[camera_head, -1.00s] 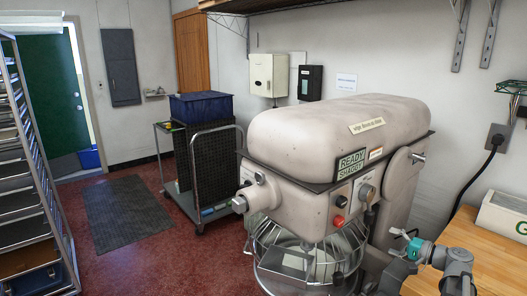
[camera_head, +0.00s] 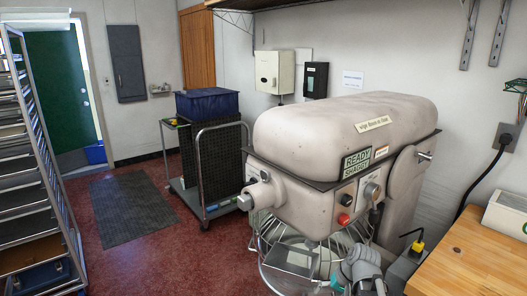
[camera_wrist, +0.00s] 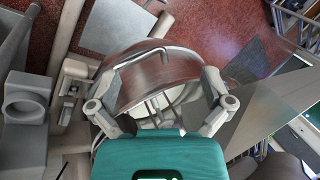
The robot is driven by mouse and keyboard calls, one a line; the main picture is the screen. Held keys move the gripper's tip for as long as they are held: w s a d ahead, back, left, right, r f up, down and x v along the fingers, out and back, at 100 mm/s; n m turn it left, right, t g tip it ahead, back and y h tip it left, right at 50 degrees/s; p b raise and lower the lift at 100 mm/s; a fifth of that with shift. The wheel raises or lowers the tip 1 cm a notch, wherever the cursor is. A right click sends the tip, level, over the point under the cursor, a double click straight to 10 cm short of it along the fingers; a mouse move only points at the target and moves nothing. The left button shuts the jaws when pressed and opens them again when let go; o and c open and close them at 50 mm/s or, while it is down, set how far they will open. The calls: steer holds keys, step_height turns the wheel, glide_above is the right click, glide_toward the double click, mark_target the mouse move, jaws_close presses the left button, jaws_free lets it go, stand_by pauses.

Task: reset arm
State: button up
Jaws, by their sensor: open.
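My gripper (camera_wrist: 160,98) is open in the wrist view, its two grey fingers spread apart above the teal body with nothing between them. The mixer's metal bowl (camera_wrist: 176,72) and guard wires show beyond the fingers. In the head view, my arm reaches in at the bottom edge, in front of the mixer (camera_head: 340,130). Only a small teal part of the gripper end shows there, close to the wire guard (camera_head: 275,240) in the picture. I cannot tell whether it touches the guard.
A wooden table (camera_head: 465,262) with a white box (camera_head: 508,215) stands at the right. A cart with a blue bin (camera_head: 207,104) stands behind the mixer. A tray rack (camera_head: 30,170) is at the left. Red floor and a dark mat (camera_head: 135,208) lie open between them.

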steer(key=shift+s+a+f+n+g+h, duration=0.25)
steer(key=shift+s+a+n+h, duration=0.15)
steer(key=shift+s+h, duration=0.4)
steer(key=shift+s+a+f+n+g+h, duration=0.2)
steer(key=shift+s+a+n+h, duration=0.25)
steer(key=shift+s+h, duration=0.35)
steer(key=shift+s+a+f+n+g+h, duration=0.25)
steer(key=shift+s+a+h, duration=0.25)
steer(key=shift+s+h, duration=0.25)
